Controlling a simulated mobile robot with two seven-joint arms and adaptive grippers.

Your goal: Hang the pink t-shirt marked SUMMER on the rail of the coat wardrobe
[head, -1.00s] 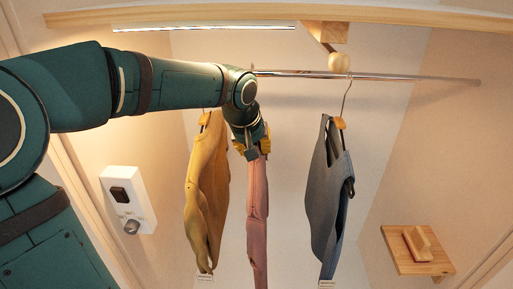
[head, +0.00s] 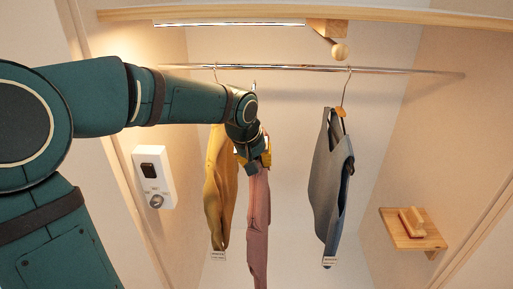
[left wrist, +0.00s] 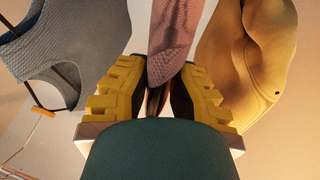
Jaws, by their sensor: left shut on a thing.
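The pink t-shirt (head: 258,225) hangs folded narrow below my left gripper (head: 253,158), between a yellow garment and a grey one. My left gripper is shut on the pink t-shirt near its top; the left wrist view shows its cloth (left wrist: 175,40) between the yellow fingers (left wrist: 157,95). The metal rail (head: 390,70) of the wardrobe runs across above the gripper. A small hook tip shows just below the rail behind my arm; I cannot tell whether it touches the rail. The SUMMER marking is not visible. My right gripper is not in view.
The yellow garment (head: 217,195) hangs close left of the pink t-shirt, partly behind my arm. The grey garment (head: 330,185) hangs to the right, with free rail between. A switch box (head: 153,178) is on the left wall, a wooden shelf (head: 405,238) on the right.

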